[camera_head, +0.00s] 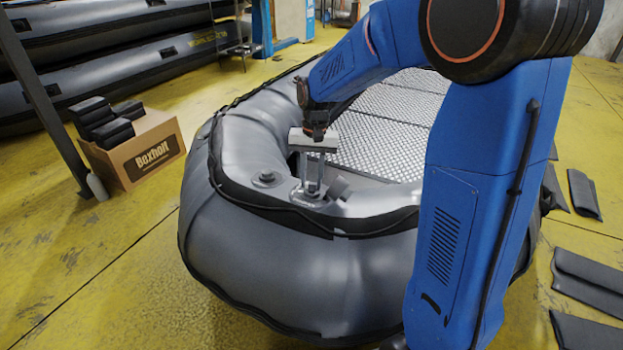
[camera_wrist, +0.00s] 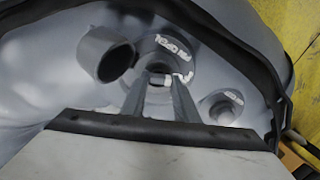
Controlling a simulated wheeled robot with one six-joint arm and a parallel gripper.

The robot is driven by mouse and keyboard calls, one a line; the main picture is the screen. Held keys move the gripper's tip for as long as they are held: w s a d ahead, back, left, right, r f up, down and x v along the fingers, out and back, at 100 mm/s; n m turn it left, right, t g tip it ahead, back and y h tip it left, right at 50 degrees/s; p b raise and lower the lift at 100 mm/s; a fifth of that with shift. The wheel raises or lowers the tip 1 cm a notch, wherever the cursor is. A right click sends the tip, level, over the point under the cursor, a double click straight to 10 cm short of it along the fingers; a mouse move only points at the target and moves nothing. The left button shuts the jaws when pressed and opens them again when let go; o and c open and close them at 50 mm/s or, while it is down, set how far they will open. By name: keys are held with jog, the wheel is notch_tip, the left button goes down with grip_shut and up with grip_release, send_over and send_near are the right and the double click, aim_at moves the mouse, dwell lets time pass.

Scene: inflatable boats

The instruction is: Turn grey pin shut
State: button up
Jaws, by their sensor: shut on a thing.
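The boat's open valve (camera_head: 298,196) sits on the grey tube near the bow. Its ring (camera_wrist: 181,46) carries white lettering that seems to read "PIN OPEN". My gripper (camera_head: 312,189) points down into the valve. In the wrist view both fingertips (camera_wrist: 162,80) meet at the valve's centre, shut on the grey pin, which they mostly hide. The pin's turn position cannot be told. The grey valve cap (camera_head: 338,187) stands open beside the valve; it also shows in the wrist view (camera_wrist: 106,56) as a hollow cup.
A second, closed valve (camera_head: 266,178) lies close by on the tube, left of my gripper in the head view. A rope runs along the dark rubbing strake (camera_head: 290,217). A Boxholt carton (camera_head: 140,150) with black pads stands left on the yellow floor. Dark pads lie right.

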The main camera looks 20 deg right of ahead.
jog(key=shift+w+m, duration=0.1)
jog(key=shift+m, duration=2.2)
jog(key=o, duration=1.1)
jog(key=shift+c, duration=0.2)
jog(key=shift+r, duration=0.15)
notch_tip(320, 180, up, 17)
jog(key=w+d, duration=0.1)
jog(key=shift+w+d, duration=0.15)
jog(key=shift+d, duration=0.1)
